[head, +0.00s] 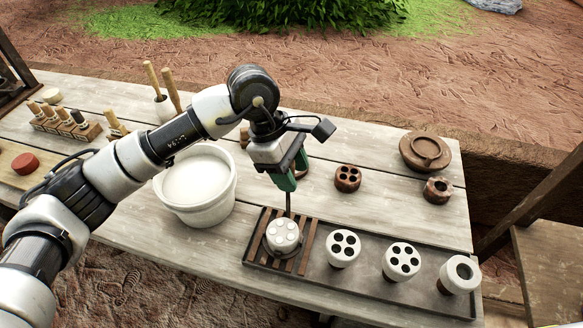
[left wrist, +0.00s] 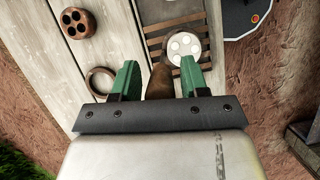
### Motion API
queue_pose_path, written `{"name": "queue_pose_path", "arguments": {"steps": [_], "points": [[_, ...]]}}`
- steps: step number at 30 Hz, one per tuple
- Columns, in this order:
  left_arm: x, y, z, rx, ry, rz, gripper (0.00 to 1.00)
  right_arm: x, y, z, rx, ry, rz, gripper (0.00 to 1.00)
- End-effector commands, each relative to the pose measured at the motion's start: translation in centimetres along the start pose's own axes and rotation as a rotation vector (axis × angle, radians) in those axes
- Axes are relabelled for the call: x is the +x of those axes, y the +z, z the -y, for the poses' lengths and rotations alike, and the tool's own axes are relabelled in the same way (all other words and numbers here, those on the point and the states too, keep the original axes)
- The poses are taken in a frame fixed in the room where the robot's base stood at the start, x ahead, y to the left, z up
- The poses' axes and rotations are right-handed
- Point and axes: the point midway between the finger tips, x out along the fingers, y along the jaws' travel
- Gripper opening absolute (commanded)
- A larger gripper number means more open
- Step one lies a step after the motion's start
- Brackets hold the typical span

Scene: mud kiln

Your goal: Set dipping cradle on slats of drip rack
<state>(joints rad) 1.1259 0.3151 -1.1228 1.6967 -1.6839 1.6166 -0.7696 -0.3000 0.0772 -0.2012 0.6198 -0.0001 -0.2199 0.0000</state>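The dipping cradle (head: 288,203) shows as a thin upright rod in the head view. In the left wrist view its brown handle (left wrist: 160,78) lies between the fingers. At its foot a white disc-topped piece (head: 284,235) with several round marks sits over the drip rack slats (head: 307,246); it also shows in the left wrist view (left wrist: 184,46). My left gripper (head: 291,178) is above the rack, its green fingers (left wrist: 160,80) spread with gaps either side of the handle. The cradle's contact with the slats is partly hidden. My right gripper is out of view.
A white tub (head: 231,193) of pale liquid stands left of the rack. White holed pieces (head: 343,248) (head: 401,261) and a white ring-like piece (head: 460,274) stand on the dark tray (head: 371,282). Brown pieces (head: 347,178) (head: 437,190) and a brown dish (head: 425,150) are behind.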

Motion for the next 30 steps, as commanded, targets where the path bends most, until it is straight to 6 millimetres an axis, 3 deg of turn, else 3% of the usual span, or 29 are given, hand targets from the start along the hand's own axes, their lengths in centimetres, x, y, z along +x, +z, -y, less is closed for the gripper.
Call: {"name": "queue_pose_path", "arguments": {"steps": [12,14,24,30], "points": [[-0.5,0.2,0.0,0.0,0.0,0.0,0.53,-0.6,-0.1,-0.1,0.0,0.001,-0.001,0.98],[-0.9,0.1,-0.1,0.0,0.004,-0.001,0.53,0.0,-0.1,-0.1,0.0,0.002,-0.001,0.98],[-8.0,0.0,-0.1,0.0,0.006,-0.001,0.53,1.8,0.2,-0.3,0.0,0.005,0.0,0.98],[-11.2,0.1,-0.1,0.0,0.003,0.0,0.53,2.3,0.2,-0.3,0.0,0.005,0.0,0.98]]}}
